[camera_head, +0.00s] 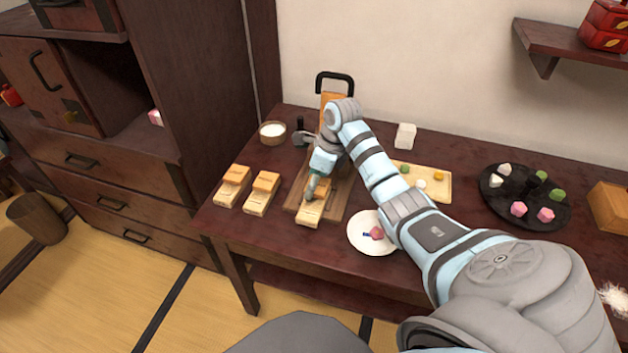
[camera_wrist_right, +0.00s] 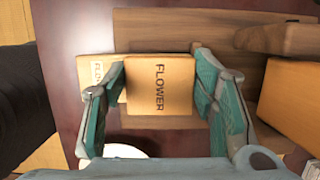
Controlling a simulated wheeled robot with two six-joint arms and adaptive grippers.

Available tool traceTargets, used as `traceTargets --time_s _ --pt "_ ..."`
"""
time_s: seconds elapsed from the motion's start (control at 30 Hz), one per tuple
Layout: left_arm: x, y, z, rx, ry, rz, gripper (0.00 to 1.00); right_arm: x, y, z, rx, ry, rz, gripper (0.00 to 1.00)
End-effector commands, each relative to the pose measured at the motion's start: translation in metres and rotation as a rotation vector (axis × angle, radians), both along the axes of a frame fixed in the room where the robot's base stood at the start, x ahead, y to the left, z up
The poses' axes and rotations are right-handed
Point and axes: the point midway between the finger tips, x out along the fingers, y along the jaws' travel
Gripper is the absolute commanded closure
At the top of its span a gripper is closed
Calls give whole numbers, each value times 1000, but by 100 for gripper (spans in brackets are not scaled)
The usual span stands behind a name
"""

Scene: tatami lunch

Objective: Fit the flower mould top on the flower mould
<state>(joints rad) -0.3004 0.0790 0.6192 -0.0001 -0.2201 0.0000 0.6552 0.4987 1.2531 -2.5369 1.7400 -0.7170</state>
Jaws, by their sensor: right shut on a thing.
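The flower mould top (camera_wrist_right: 160,100), a light wooden block marked FLOWER, sits between the fingers of my right gripper (camera_wrist_right: 158,68) in the wrist view. The gripper is shut on it. The flower mould (camera_wrist_right: 86,68), a similar pale block with letters FLO showing, lies partly behind the top, its left edge sticking out. I cannot tell whether they touch. In the head view the right gripper (camera_head: 313,190) is over the mould (camera_head: 309,216), on the near end of a wooden board (camera_head: 340,196); the fingers partly hide the top (camera_head: 322,186). My left gripper is not in view.
Two similar mould pairs (camera_head: 231,185) (camera_head: 263,192) stand to the left. A white plate (camera_head: 358,236) with a pink sweet is close on the right. A tall handled wooden block (camera_head: 333,101) stands behind. A tray (camera_head: 440,182) and black plate (camera_head: 497,203) lie right.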

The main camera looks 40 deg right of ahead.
Motion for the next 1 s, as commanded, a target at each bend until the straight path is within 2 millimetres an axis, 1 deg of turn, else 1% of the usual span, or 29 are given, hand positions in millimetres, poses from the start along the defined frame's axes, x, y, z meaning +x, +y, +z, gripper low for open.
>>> traceTargets --time_s 0.27,0.9,0.93,1.0 --pt "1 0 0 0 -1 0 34 0 0 0 0 0 0 71" --pt "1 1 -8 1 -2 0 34 0 0 -12 0 0 1 71" --pt "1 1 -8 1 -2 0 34 0 0 -11 0 -1 1 43" --pt "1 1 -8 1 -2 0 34 0 0 -11 0 0 1 31"
